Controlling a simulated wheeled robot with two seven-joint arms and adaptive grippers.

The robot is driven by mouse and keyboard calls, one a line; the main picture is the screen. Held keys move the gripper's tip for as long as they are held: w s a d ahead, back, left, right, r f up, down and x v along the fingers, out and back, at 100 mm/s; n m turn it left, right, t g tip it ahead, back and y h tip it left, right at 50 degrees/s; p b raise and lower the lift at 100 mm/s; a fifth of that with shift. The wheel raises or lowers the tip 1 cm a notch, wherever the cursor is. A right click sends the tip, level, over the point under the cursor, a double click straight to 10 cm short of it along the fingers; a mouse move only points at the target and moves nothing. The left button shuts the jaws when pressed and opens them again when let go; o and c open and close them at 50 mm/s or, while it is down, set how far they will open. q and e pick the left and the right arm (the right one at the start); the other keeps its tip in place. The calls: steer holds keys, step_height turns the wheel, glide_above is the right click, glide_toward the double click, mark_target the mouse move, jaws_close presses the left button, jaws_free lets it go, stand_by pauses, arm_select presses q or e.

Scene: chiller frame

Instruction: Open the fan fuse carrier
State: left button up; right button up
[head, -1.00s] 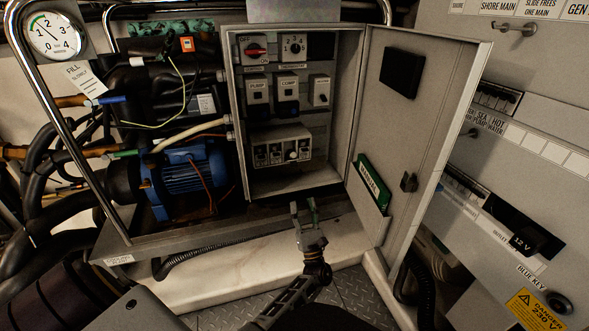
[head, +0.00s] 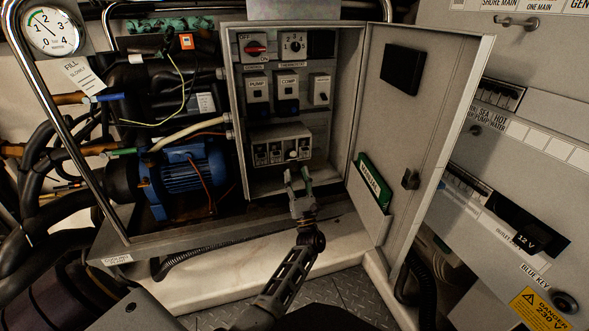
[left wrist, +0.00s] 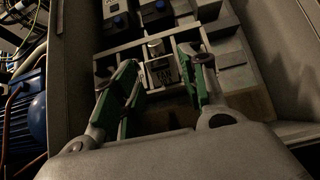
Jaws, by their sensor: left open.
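A grey fuse block (head: 278,148) with several small carriers sits low on the back wall of the open control box. Its labels are too small to read, so I cannot tell by lettering which carrier is the fan's. My left gripper (head: 298,180) is open and empty, just in front of and below this block. In the left wrist view my left gripper (left wrist: 160,72) has its green-padded fingers spread on either side of a pale carrier (left wrist: 158,60), which lies beyond the tips. I see no contact. My right gripper is not in view.
The box's door (head: 420,130) stands open on the right, with a green booklet (head: 373,182) in its pocket. Above the block are the PUMP switch (head: 257,90), COMP switch (head: 287,88) and a red rotary switch (head: 256,47). A blue motor (head: 185,172) is left of the box.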

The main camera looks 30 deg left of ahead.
mark_target(294, 162)
arm_select(q)
steer(key=shift+x, duration=1.7)
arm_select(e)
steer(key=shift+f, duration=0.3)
arm_select(q)
steer(key=c, duration=0.7)
steer(key=shift+r+g+h+p, duration=0.3)
steer(key=shift+p, duration=0.6)
steer(key=shift+a+r+h+p, duration=0.15)
steer(key=shift+h+p, duration=0.25)
steer(key=shift+p, duration=0.45)
steer(key=shift+r+g+p, duration=0.1)
steer(key=shift+g+p, duration=0.2)
steer(key=shift+p, duration=0.45)
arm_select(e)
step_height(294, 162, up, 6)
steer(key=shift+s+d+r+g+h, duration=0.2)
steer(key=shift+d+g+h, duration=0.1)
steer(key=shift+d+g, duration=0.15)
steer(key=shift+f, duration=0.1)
